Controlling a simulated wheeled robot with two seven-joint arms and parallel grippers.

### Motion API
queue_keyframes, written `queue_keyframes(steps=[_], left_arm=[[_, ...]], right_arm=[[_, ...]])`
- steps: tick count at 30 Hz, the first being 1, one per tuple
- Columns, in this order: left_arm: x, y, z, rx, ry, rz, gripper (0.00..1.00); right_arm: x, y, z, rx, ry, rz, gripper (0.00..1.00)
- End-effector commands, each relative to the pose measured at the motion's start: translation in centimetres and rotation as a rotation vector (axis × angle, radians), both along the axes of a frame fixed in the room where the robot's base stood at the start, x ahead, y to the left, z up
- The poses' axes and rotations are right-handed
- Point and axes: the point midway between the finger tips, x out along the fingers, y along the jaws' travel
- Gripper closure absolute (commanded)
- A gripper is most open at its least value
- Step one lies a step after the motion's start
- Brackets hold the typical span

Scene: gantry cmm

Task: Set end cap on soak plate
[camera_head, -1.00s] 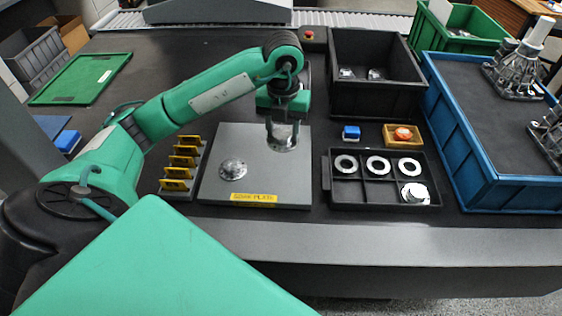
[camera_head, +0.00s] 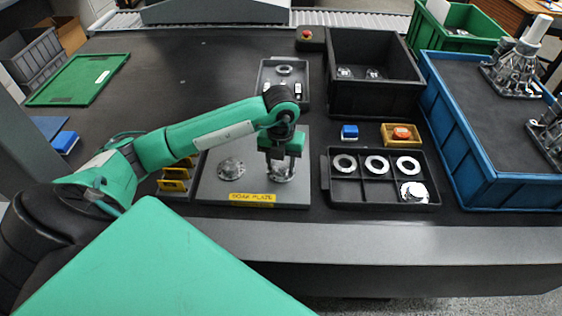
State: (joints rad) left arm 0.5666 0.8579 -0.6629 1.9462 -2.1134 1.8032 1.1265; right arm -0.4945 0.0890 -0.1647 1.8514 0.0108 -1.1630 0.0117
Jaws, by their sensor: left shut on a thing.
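The grey soak plate (camera_head: 215,188) lies flat on the table with a yellow label at its front edge. A round metal end cap (camera_head: 231,167) sits on its left half. My left gripper (camera_head: 281,166) points down over the plate's right half and is shut on another end cap (camera_head: 284,175). That cap is low over the plate, right of the first one and apart from it. The gripper hides part of it, and I cannot tell whether it touches the plate. My right gripper is out of view.
A black compartment tray (camera_head: 325,170) with several metal parts lies right of the plate. A rack with yellow pieces (camera_head: 174,178) stands to the left. Behind are a small grey tray (camera_head: 262,77), a black bin (camera_head: 375,100) and an emergency button (camera_head: 306,35). A blue crate (camera_head: 470,165) stands right.

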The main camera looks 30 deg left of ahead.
Motion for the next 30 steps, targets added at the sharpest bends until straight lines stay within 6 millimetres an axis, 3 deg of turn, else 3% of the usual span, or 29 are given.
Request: queue_keyframes(steps=[6,7,10,22,25,30], left_arm=[[0.0,0.0,-0.3,0.0,-0.001,0.0,0.84],[0.0,0.0,-0.3,0.0,0.0,0.0,0.54],[0.0,0.0,-0.2,0.0,0.0,0.0,0.34],[0.0,0.0,0.2,0.0,0.0,0.0,0.34],[0.1,0.0,1.7,0.0,-0.004,0.001,0.34],[0.1,0.0,5.5,0.0,-0.005,0.0,0.34]], right_arm=[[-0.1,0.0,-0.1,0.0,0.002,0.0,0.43],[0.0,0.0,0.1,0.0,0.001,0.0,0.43],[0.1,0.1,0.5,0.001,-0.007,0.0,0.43],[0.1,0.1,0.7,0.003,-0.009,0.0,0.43],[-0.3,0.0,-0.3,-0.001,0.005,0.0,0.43],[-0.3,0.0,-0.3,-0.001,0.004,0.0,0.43]])
